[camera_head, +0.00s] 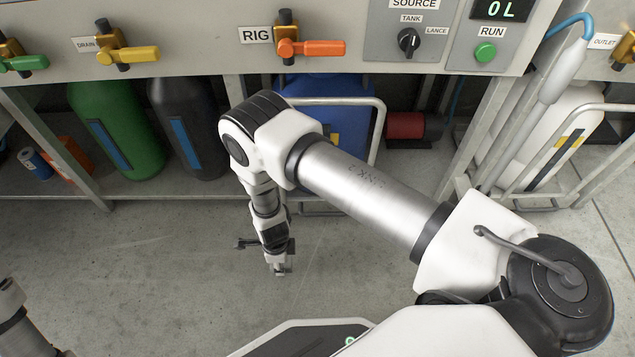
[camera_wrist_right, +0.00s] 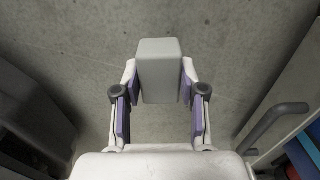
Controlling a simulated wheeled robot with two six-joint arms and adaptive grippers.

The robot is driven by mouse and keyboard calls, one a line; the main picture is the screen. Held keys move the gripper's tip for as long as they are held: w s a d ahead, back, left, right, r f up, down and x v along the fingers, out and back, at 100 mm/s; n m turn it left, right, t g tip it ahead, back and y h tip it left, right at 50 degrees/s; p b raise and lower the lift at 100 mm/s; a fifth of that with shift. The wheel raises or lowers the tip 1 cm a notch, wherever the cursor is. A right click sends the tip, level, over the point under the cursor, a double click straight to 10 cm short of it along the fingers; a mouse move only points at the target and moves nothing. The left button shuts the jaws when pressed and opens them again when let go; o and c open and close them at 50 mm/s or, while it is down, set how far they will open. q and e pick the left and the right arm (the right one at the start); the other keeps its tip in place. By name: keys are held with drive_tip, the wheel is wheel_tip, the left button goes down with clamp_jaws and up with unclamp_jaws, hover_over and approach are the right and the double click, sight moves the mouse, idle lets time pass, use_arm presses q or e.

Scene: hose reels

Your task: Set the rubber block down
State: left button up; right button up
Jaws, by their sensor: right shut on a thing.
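The rubber block (camera_wrist_right: 160,70) is a plain light grey block. In the right wrist view it stands out between the two purple-padded fingers of my right gripper (camera_wrist_right: 160,92), which is shut on it. In the head view my right gripper (camera_head: 279,266) points down over the concrete floor in front of the bench, and the block is too small there to make out clearly. I cannot tell how far the block is from the floor. Only a piece of my left arm shows at the lower left; its gripper is out of view.
Bare concrete floor (camera_head: 180,250) lies around the gripper. Behind it a low shelf holds a green cylinder (camera_head: 115,130), a dark cylinder (camera_head: 190,125) and a blue tank (camera_head: 350,120). A white cylinder (camera_head: 550,130) stands in a metal frame at right. The valve panel (camera_head: 200,25) is above.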

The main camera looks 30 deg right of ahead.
drive_tip(key=d, duration=0.6)
drive_tip(key=shift+w+d+f, duration=0.2)
drive_tip(key=shift+w+f, duration=0.15)
drive_tip(key=shift+f, duration=0.05)
drive_tip(key=b, duration=0.3)
hover_over(323, 243)
drive_tip(key=shift+s+f, duration=0.1)
drive_tip(key=shift+f, duration=0.45)
wheel_tip(323, 243, down, 4)
drive_tip(key=b, duration=0.4)
drive_tip(key=shift+r, duration=0.4)
drive_tip(key=shift+f, duration=0.15)
drive_tip(key=o, duration=0.9)
